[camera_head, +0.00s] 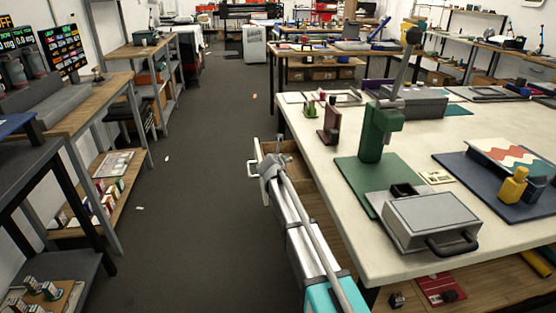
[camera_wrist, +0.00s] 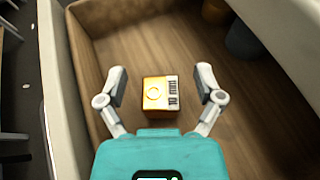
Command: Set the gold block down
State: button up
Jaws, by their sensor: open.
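The gold block (camera_wrist: 154,93) shows in the wrist view, a small block with a ring mark on its gold face and dark lettering on a pale strip. It is inside an open wooden drawer (camera_wrist: 100,20). My gripper (camera_wrist: 162,85) is open, with one finger on each side of the block and a visible gap on both sides. In the head view my arm reaches to the open drawer (camera_head: 256,172) at the table's left side; the block is hidden there.
The drawer walls stand close around my gripper. Dark rounded objects (camera_wrist: 243,40) lie at the drawer's upper right. The white table (camera_head: 440,125) holds a green press (camera_head: 375,140) and a grey case (camera_head: 430,220). The aisle floor (camera_head: 205,180) on the left is mostly clear.

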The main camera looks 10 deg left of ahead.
jog(key=shift+r, duration=0.15)
jog(key=shift+r+p, duration=0.65)
jog(key=shift+p, duration=0.05)
jog(key=p+v, duration=0.4)
jog(key=v, duration=0.8)
jog(key=shift+f, duration=0.2)
